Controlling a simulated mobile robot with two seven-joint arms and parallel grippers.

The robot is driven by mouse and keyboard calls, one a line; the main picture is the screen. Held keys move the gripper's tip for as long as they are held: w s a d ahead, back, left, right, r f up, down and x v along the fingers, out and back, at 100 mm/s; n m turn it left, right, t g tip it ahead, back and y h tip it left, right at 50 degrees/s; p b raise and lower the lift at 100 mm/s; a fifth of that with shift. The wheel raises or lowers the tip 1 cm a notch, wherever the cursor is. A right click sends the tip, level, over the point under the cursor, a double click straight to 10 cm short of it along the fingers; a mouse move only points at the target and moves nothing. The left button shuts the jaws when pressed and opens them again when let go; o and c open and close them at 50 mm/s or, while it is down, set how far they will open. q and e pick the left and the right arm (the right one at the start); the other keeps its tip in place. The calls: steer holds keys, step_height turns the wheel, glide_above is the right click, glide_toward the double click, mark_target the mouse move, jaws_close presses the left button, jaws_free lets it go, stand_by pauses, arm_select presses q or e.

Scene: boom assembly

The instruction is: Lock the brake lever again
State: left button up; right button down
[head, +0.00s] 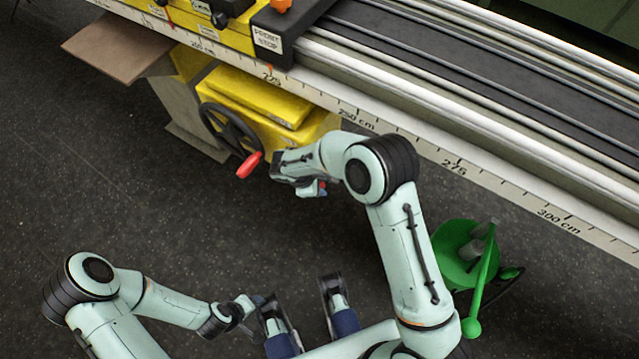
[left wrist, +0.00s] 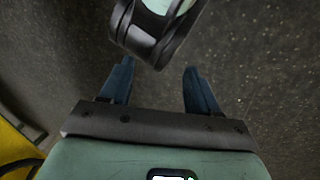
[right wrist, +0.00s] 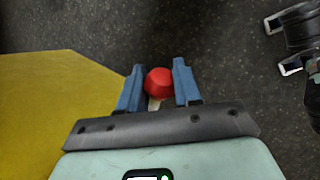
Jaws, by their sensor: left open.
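The lever's red knob (right wrist: 158,82) sits on a pale stem between the blue fingers of my right gripper (right wrist: 159,84) in the right wrist view. The fingers are partly closed and the knob fills the gap between them. The lever's stem and base are mostly hidden there. My left gripper (left wrist: 158,85) is open and empty, low in the head view and away from the machine.
A black handwheel (head: 230,128) with a red crank handle (head: 250,165) is left of my right gripper, on the yellow housing (head: 265,95). The long rail with its scale (head: 455,162) runs above. A green object (head: 460,255) stands at the right. Dark floor is free at left.

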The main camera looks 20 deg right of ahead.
steer(key=shift+w+a+r+g+h+p, duration=0.2)
steer(key=shift+w+r+g+h+p, duration=0.1)
steer(key=shift+r, duration=0.15)
steer(key=shift+w+a+r+g+h+p, duration=0.2)
steer(key=shift+r+g, duration=0.1)
steer(key=shift+r, duration=0.15)
arm_select(q)
steer(key=shift+s+d+r+g, duration=0.35)
steer(key=shift+s+r, duration=0.2)
steer(key=shift+s, duration=0.25)
arm_select(e)
steer(key=shift+w+a+r+n+g+h, duration=0.2)
steer(key=shift+r+n+g+h, duration=0.1)
steer(key=shift+r+g, duration=0.2)
steer(key=c, duration=0.8)
jaws_free()
arm_select(q)
steer(key=s+r+p, duration=0.1)
steer(key=s+d+r, duration=0.1)
steer(key=shift+s+d+r+g+h+p, duration=0.15)
steer(key=shift+s+g+h+p, duration=0.2)
steer(key=shift+h+p, duration=0.05)
arm_select(e)
steer(key=v, duration=1.3)
steer(key=shift+s+r, duration=0.1)
